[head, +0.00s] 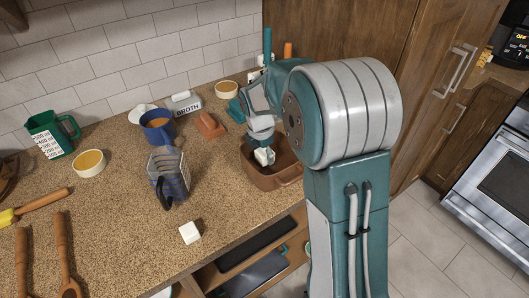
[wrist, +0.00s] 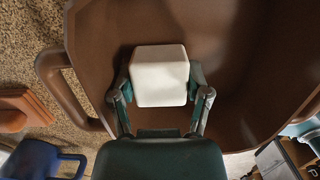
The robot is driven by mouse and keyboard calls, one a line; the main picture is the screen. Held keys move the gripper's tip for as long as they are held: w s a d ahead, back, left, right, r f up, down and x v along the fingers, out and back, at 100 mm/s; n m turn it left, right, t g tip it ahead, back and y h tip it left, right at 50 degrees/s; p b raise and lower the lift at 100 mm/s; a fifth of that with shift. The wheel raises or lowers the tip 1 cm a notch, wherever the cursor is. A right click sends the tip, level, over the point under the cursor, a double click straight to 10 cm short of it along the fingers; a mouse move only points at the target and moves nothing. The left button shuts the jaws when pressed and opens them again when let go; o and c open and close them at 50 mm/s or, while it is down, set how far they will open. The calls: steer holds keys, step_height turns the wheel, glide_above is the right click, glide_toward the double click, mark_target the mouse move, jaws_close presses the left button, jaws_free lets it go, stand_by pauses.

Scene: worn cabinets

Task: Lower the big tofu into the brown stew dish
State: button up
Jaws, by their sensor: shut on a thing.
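The big tofu, a white block (wrist: 160,76), is held between the two fingers of my gripper (wrist: 161,92) in the wrist view. In the head view my gripper (head: 262,150) points down with the tofu (head: 264,156) at its tip, over or inside the brown stew dish (head: 273,181). The dish also fills much of the wrist view (wrist: 235,60), with its loop handle at the left. I cannot tell whether the tofu touches the dish bottom. A smaller-looking white block (head: 189,232) lies on the counter near its front edge.
A green measuring jug (head: 52,134) and a bowl (head: 90,163) are farther left. The front counter middle is mostly clear.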

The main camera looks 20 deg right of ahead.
steer(key=shift+f, duration=0.35)
stand_by(0.4)
steer(key=o, duration=1.2)
steer(key=shift+r, duration=0.1)
step_height(320, 180, up, 10)
steer(key=shift+r, duration=0.1)
steer(key=s+a+r, duration=0.2)
steer(key=s+a, duration=0.7)
steer(key=a, duration=0.1)
steer(key=s+a+r, duration=0.1)
steer(key=s+a, duration=0.8)
steer(key=s, duration=0.1)
steer(key=shift+a+r, duration=0.35)
